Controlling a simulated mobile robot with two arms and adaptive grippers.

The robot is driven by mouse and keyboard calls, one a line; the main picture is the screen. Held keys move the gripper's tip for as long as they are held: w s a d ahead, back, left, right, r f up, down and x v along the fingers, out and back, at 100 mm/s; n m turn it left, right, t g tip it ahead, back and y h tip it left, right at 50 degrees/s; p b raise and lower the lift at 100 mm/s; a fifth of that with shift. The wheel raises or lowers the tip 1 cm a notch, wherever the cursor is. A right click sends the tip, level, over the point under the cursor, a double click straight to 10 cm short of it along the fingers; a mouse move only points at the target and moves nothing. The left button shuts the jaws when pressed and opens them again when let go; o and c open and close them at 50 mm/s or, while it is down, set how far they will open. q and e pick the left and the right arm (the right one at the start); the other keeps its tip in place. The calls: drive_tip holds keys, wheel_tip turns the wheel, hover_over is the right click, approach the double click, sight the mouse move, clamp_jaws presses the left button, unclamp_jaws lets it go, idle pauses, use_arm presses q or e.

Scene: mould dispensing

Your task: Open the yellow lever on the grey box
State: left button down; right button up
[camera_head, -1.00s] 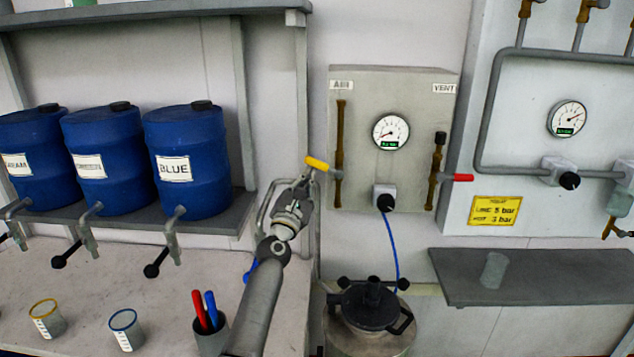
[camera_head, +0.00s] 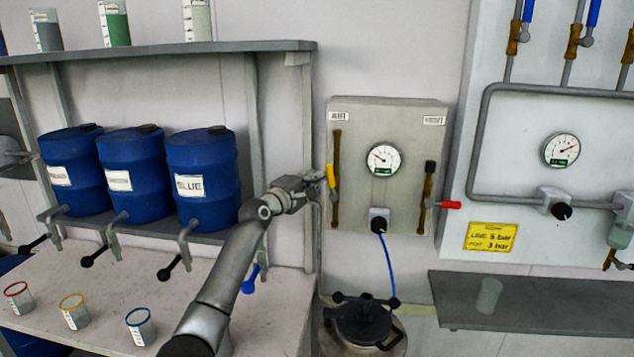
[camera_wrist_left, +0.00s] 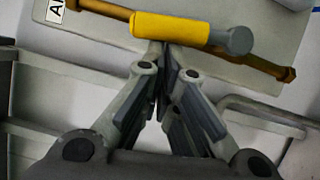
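The grey box (camera_head: 405,125) hangs on the wall with a gauge and two brown vertical pipes. The yellow lever (camera_head: 331,176) is on its left pipe and stands upright, in line with the pipe. In the left wrist view the yellow lever (camera_wrist_left: 170,29) lies across the top, along the brown pipe. My left gripper (camera_head: 314,178) is at the left side of the lever. In the wrist view its fingers (camera_wrist_left: 168,50) are together with nothing between them, tips at the lever's edge; whether they touch it I cannot tell. My right gripper is not in view.
A red lever (camera_head: 450,205) sticks out right from the box's other pipe. A lidded pot (camera_head: 362,325) stands below with a blue hose (camera_head: 388,262). Blue drums (camera_head: 203,180) sit on a shelf at left. A grey shelf (camera_head: 540,315) is at lower right.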

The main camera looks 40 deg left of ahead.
use_arm(q)
drive_tip(key=shift+w+d+r+m+g+p, duration=0.2)
drive_tip(key=shift+m+p, duration=0.1)
drive_tip(key=shift+m, duration=0.1)
drive_tip(key=shift+w+d+r+m+g+p, duration=0.1)
drive_tip(key=shift+d+m+p, duration=0.1)
drive_tip(key=shift+m+p, duration=0.15)
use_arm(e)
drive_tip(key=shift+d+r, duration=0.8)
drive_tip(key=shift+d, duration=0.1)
use_arm(q)
drive_tip(key=shift+f, duration=0.1)
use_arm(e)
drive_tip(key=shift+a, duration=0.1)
